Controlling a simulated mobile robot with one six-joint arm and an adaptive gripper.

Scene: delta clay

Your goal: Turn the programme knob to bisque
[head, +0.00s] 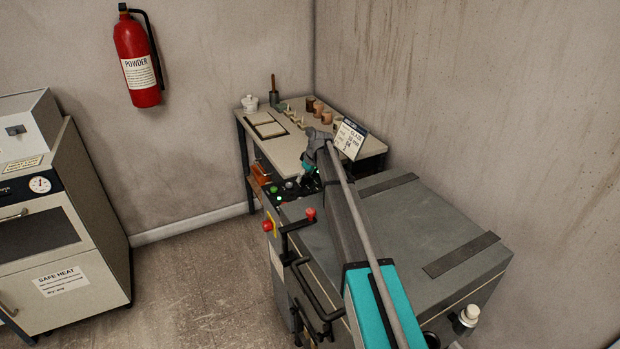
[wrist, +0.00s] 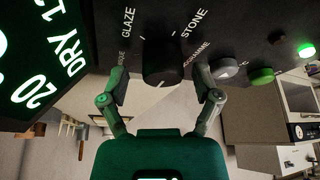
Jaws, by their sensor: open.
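The programme knob (wrist: 162,62) is a dark round knob on a black panel in the wrist view. Printed around it are GLAZE at upper left, STONE at upper right, PROGRAMME at right, and a partly hidden word ending in QUE at left. I cannot tell surely which word its pointer faces. My gripper (wrist: 160,88) is open, with one finger on each side of the knob; contact is not clear. In the head view my gripper (head: 309,178) is at the kiln's (head: 395,220) control panel, where my arm hides the knob.
A grey knob (wrist: 228,68), green button (wrist: 262,75) and lit green lamp (wrist: 306,50) are at right. A red button (head: 267,226) and black handle (head: 315,290) are on the kiln's near side; a table (head: 285,145) stands behind.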

